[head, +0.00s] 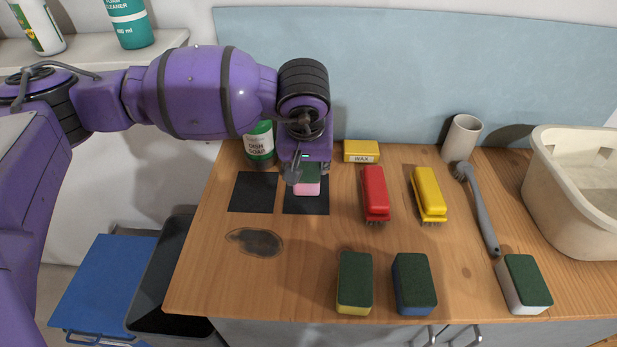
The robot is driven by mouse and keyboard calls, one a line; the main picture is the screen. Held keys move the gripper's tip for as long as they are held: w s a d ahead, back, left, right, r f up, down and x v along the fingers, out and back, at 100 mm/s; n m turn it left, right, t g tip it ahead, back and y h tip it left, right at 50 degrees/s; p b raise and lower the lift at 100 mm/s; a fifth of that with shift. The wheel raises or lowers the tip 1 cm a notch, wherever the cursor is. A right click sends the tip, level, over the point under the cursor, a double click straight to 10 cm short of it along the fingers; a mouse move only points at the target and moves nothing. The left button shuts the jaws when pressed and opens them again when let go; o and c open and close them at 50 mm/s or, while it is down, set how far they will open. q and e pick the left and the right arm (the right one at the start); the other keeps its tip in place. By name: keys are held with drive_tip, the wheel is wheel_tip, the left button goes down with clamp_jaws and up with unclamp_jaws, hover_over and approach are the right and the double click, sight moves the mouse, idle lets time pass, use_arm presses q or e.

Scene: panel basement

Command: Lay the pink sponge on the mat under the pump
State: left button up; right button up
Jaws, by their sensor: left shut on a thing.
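My left gripper (302,172) points down and is shut on the pink sponge (307,189), which has a dark green top. The sponge is over the right one of two black square mats (306,206); I cannot tell whether it touches the mat. The left mat (252,192) is bare. A green and white dish soap bottle (259,145) stands behind the left mat, partly covered by my arm. No pump is clearly visible; the area behind my gripper is hidden. My right gripper is out of view.
A yellow wax box (361,151), red brush (375,194) and yellow brush (429,195) are right of the mats. Yellow (354,283), blue (414,284) and white (523,284) sponges lie near the front. A dark puddle (255,241) lies before the mats. A basin (575,190) is far right.

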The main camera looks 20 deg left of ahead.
sight(307, 170)
use_arm(q)
wheel_tip(307, 170, down, 3)
drive_tip(key=shift+s+f+b, duration=0.1)
drive_tip(key=shift+f+b, duration=0.1)
drive_tip(key=shift+b, duration=0.25)
drive_tip(key=shift+r, duration=0.2)
drive_tip(key=shift+f, duration=0.2)
drive_tip(key=o, duration=0.8)
drive_tip(key=shift+s+r, duration=0.1)
drive_tip(key=shift+r, duration=0.5)
drive_tip(key=v, duration=1.1)
drive_tip(key=shift+d, duration=0.1)
